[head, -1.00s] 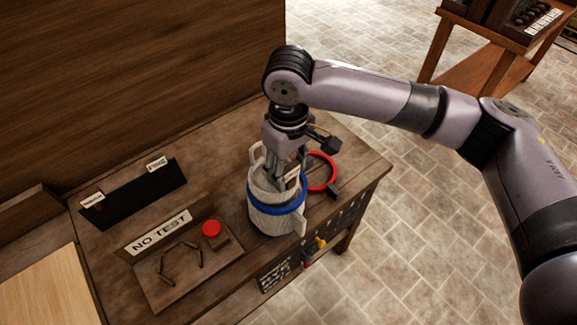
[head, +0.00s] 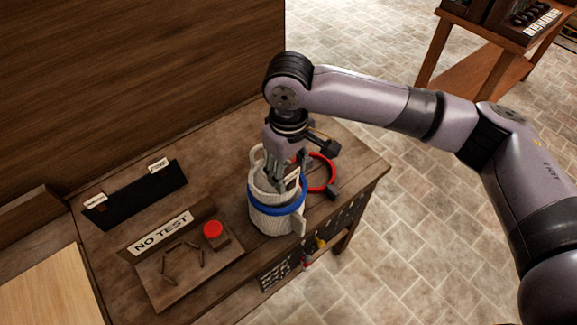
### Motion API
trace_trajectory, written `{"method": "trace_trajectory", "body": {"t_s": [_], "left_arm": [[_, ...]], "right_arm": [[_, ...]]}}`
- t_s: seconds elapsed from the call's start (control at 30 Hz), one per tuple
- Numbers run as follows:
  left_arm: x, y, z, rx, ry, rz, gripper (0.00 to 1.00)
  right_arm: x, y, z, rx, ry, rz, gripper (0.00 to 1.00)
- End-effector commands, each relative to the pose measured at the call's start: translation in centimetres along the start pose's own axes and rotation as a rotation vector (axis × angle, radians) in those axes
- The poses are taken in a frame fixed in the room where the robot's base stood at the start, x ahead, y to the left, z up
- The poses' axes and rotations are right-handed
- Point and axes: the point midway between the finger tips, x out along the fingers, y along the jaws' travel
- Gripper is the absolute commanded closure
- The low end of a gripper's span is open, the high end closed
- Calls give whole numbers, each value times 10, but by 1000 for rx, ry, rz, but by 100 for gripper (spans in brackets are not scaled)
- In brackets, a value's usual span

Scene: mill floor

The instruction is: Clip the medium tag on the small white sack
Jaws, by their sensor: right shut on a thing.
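The small white sack (head: 268,222) stands upright at the front right of the wooden bench, with a blue band (head: 279,207) around it and loops at its top. My right gripper (head: 279,184) points down at the sack's mouth and is shut on the medium tag. Only a pale bit of the tag (head: 293,180) shows by the fingers at the sack's rim; the fingertips are partly hidden. I cannot tell whether the tag is clipped on the rim. My left gripper is not in view.
A black rack (head: 135,194) holding two white tags stands at the back left. A red ring (head: 333,174) is right of the sack, near the bench edge.

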Motion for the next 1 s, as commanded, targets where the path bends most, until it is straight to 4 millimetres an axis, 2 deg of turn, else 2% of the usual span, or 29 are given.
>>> {"method": "trace_trajectory", "body": {"t_s": [0.57, 1.0], "left_arm": [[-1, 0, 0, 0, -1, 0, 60], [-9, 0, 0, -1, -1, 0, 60]], "right_arm": [[0, 0, 0, 0, 0, 0, 73], [-1, 0, 0, 0, -1, 0, 73]]}}
